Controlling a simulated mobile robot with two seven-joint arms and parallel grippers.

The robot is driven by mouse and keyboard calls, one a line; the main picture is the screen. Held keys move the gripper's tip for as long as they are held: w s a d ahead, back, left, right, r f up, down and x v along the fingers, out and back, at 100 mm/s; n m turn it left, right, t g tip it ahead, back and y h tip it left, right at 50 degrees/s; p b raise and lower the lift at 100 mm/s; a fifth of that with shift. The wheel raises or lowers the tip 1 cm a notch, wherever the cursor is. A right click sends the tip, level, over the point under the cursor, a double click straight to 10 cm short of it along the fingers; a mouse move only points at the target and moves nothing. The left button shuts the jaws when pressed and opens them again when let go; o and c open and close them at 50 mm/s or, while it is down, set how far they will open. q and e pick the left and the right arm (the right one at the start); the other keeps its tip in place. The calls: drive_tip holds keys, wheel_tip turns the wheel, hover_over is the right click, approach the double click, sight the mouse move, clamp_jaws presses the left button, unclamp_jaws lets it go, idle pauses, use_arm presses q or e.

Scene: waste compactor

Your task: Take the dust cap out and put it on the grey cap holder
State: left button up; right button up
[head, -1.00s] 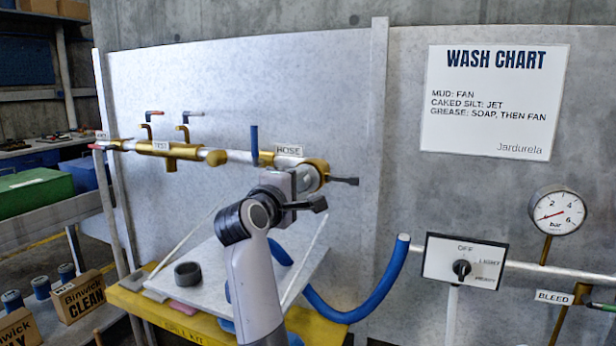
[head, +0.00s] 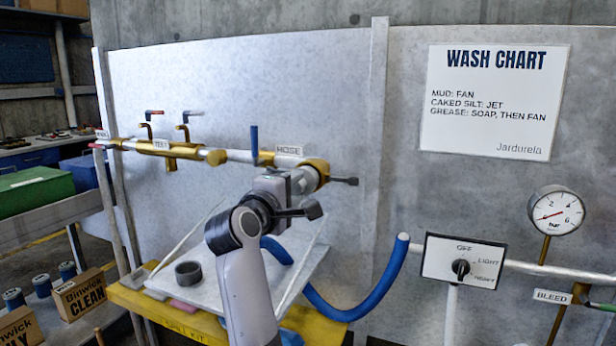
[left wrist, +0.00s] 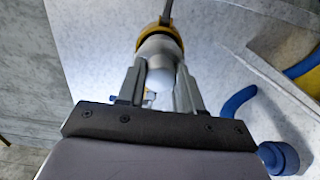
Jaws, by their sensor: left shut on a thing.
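The hose outlet with its brass collar (head: 318,170) is at the right end of the wall pipe, by the HOSE label. My left gripper (head: 298,182) is at its near side and is shut on a pale grey, round-ended piece, which I take to be the dust cap (left wrist: 160,74). In the left wrist view it lies between the fingers of my left gripper (left wrist: 160,88), in line with the collar (left wrist: 158,32). Whether it is clear of the collar I cannot tell. The dark grey ring-shaped cap holder (head: 188,273) stands on the sloping board, lower left. My right gripper is not in view.
The sloping grey board (head: 205,285) lies above a yellow SPILL KIT box (head: 130,298). A thick blue hose (head: 375,292) loops below and right of my arm. A blue lever (head: 254,142) stands up from the pipe. A selector box (head: 464,268) is at the right.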

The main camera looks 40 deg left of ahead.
use_arm(q)
drive_tip(key=shift+p+v, duration=0.65)
drive_tip(key=shift+v, duration=1.65)
